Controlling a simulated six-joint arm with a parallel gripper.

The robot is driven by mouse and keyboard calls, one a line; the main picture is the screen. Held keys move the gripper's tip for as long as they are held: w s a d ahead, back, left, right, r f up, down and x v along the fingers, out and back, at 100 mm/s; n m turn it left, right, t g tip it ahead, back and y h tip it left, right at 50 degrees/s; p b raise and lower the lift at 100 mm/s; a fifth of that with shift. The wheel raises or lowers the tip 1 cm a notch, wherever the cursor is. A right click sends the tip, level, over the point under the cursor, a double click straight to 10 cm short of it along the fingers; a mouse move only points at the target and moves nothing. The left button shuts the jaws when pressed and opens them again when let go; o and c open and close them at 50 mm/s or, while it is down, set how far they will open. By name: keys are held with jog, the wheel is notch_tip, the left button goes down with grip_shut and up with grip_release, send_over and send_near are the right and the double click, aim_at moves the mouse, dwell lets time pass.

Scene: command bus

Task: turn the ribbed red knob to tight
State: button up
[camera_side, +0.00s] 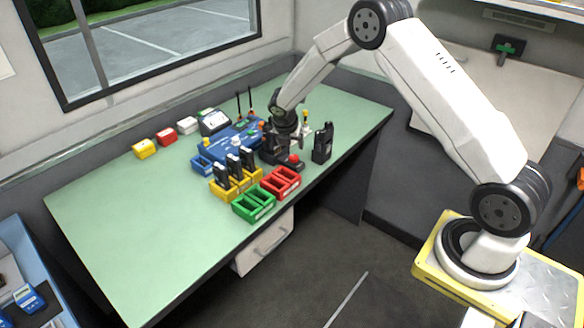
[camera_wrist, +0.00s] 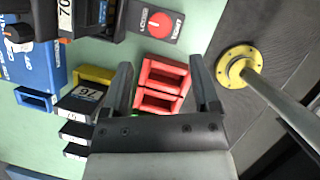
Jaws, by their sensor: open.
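The red knob (camera_wrist: 154,19) sits on a small dark grey plate (camera_wrist: 143,32) with white lettering at both sides of it. In the side view the knob (camera_side: 294,158) shows small, just below my gripper (camera_side: 288,148). Its ribs and pointer direction are too small to tell. In the wrist view my gripper (camera_wrist: 161,76) is open, its two fingers wide apart and empty. The fingers hang over the red tray (camera_wrist: 161,87), and the knob lies beyond the fingertips, not between them. The fingertips are partly hidden in the side view.
A black radio (camera_side: 322,144) stands right of the knob. Several radios stand in the yellow tray (camera_side: 222,194), beside the green tray (camera_side: 254,204) and red tray (camera_side: 281,182). A blue case (camera_side: 228,144) is behind. The table's left half is clear; its front edge is close.

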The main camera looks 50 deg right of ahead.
aim_at(294, 157)
jog(key=shift+f, duration=0.15)
jog(key=shift+x, duration=3.7)
grip_shut()
